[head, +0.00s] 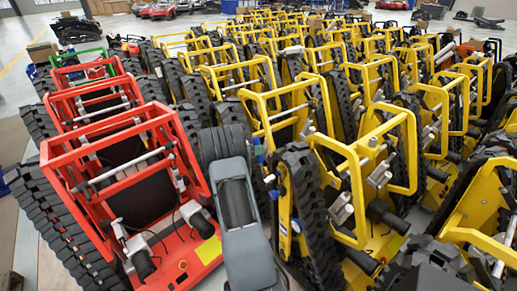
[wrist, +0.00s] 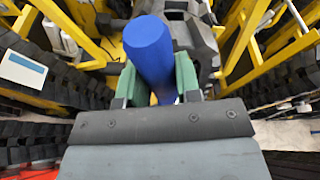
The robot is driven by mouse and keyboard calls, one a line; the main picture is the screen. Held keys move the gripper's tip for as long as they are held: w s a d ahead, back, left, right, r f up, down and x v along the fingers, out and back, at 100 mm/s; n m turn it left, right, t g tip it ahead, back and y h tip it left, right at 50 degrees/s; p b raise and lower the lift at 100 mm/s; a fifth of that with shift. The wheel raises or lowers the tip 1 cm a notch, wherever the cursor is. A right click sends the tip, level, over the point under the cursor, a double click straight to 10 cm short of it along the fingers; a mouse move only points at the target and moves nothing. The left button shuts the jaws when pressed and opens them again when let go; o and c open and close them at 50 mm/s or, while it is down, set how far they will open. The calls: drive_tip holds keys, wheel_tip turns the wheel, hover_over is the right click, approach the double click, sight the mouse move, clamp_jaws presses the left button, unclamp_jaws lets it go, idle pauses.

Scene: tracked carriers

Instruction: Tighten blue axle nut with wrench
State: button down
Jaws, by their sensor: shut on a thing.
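In the wrist view, my gripper (wrist: 156,76) has green finger pads pressed around a smooth blue cylinder (wrist: 149,42). The cylinder stands out from between the pads, away from the wrist. I cannot tell whether it is a wrench handle or part of an axle nut. Its lower end is hidden by the pads and the dark wrist plate. In the head view, small blue and green bits show beside the track of a yellow carrier (head: 358,190), just right of my grey arm. No separate blue axle nut or wrench head can be made out.
Red carriers (head: 120,182) stand close on the left, with a green-framed carrier (head: 80,60) behind them. Rows of yellow carriers with black tracks (head: 307,203) fill the middle and right, with narrow gaps. Open floor (head: 22,75) shows at the far left.

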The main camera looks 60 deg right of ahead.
drive_tip(key=shift+s+d+b, duration=0.15)
drive_tip(key=shift+s+d, duration=0.1)
drive_tip(key=shift+d, duration=0.55)
drive_tip(key=shift+s+d+b, duration=0.15)
drive_tip(key=shift+s+d, duration=0.05)
drive_tip(key=shift+d, duration=0.55)
idle(3.5)
idle(0.5)
drive_tip(key=c, duration=1.4)
unclamp_jaws()
clamp_jaws()
